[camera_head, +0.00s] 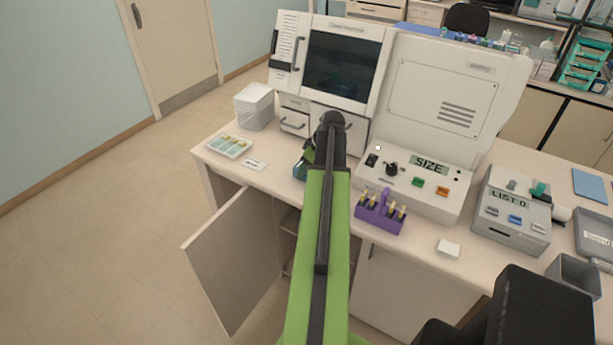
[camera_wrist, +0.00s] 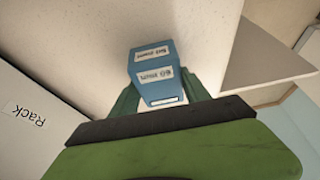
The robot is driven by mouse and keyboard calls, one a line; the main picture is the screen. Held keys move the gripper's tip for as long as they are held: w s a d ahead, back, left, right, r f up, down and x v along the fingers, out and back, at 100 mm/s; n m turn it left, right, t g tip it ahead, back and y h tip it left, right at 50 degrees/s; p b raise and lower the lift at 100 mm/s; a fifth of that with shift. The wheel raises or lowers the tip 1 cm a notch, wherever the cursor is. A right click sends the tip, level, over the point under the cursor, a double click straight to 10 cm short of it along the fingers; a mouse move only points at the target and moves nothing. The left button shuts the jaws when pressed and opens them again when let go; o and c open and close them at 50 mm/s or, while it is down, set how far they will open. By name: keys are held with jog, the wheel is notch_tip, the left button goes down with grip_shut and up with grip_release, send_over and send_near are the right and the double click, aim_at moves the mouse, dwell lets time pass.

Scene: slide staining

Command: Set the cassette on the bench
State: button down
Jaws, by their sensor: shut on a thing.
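The cassette (camera_wrist: 154,72) is a blue block with white printed labels, seen in the wrist view. My gripper (camera_wrist: 160,92) is shut on it, with a dark green finger at either side. In the head view my arm reaches over the bench (camera_head: 285,180) near its front edge. My gripper (camera_head: 301,168) is mostly hidden behind my arm there, with only a small blue-green part showing at its left. In the wrist view the bench top (camera_wrist: 70,40) lies behind the cassette. I cannot tell whether the cassette touches it.
A slide tray (camera_head: 229,146) and a small label (camera_head: 254,165) lie left of my gripper. A purple vial rack (camera_head: 380,213) and the SIZE panel (camera_head: 416,180) stand to the right. A cabinet door (camera_head: 235,260) hangs open below. The wrist view shows a white panel marked Rack (camera_wrist: 25,130).

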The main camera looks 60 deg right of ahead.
jog(key=shift+r, duration=0.1)
jog(key=c, duration=0.5)
grip_release()
jog(key=shift+s+r+p, duration=0.1)
jog(key=shift+r+p, duration=0.25)
jog(key=shift+p, duration=0.15)
jog(key=p+v, duration=1)
jog(key=v, duration=0.1)
jog(key=shift+s+r, duration=0.1)
jog(key=shift+s, duration=0.1)
